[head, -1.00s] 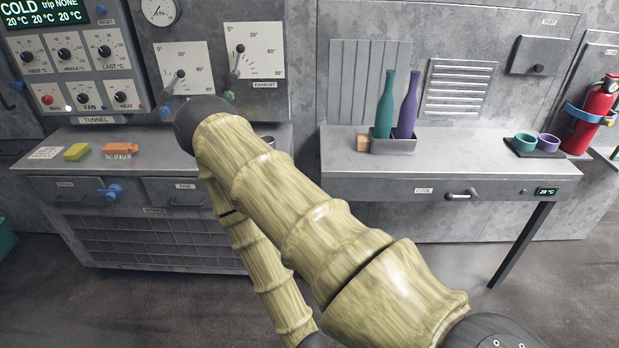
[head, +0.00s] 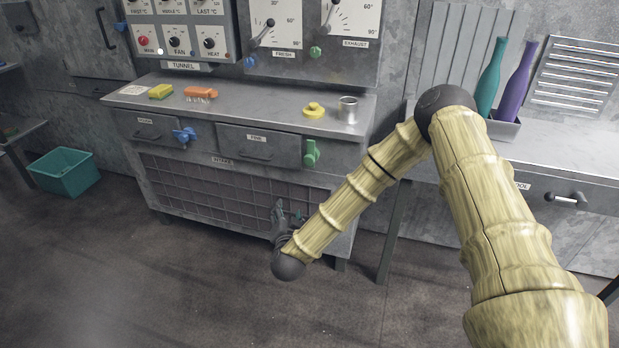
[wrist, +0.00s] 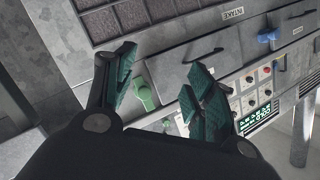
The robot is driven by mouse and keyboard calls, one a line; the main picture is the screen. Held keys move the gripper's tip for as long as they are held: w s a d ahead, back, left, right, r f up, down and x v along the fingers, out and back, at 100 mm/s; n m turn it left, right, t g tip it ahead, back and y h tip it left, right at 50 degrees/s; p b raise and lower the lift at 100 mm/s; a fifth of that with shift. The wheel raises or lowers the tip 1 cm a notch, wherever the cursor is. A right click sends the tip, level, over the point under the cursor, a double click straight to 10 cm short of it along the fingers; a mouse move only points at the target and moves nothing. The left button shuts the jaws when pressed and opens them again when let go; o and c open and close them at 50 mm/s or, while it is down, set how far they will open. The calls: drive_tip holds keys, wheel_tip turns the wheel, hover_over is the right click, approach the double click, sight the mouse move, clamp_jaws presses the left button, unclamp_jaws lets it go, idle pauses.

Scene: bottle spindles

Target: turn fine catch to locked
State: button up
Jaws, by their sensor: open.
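The green fine catch (head: 311,153) sits at the right end of the drawer front labelled FINE (head: 258,142). In the head view its handle looks roughly upright. In the wrist view the green catch (wrist: 145,92) shows between my spread fingers, beyond them and nearer the left finger. My gripper (wrist: 160,72) is open and empty. In the head view my gripper (head: 284,214) is low in front of the intake grille, below the catch and slightly left, partly hidden by my forearm. I cannot tell contact; the catch appears apart from the fingers.
A blue catch (head: 184,135) is on the left drawer. On the bench top (head: 245,108) are a yellow sponge (head: 160,91), an orange brush (head: 201,92), a yellow item (head: 314,110) and a metal cup (head: 348,109). Bottles (head: 490,80) stand right. A teal bin (head: 64,172) is left.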

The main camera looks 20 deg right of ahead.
sight(308, 162)
drive_tip(key=w+d+r+m+h+b, duration=0.1)
drive_tip(key=w+d+r, duration=0.1)
drive_tip(key=w+d, duration=0.2)
drive_tip(key=w+d+r+m+h+b, duration=0.1)
drive_tip(key=w+d+r+m+h, duration=0.1)
drive_tip(key=w, duration=0.4)
drive_tip(key=w+d+r+m+h, duration=0.1)
drive_tip(key=w+d+r+h, duration=0.1)
drive_tip(key=w+d, duration=0.3)
drive_tip(key=shift+w+d+r+t+b, duration=0.15)
drive_tip(key=shift+d+r+t+b, duration=0.15)
drive_tip(key=shift+t+b, duration=0.1)
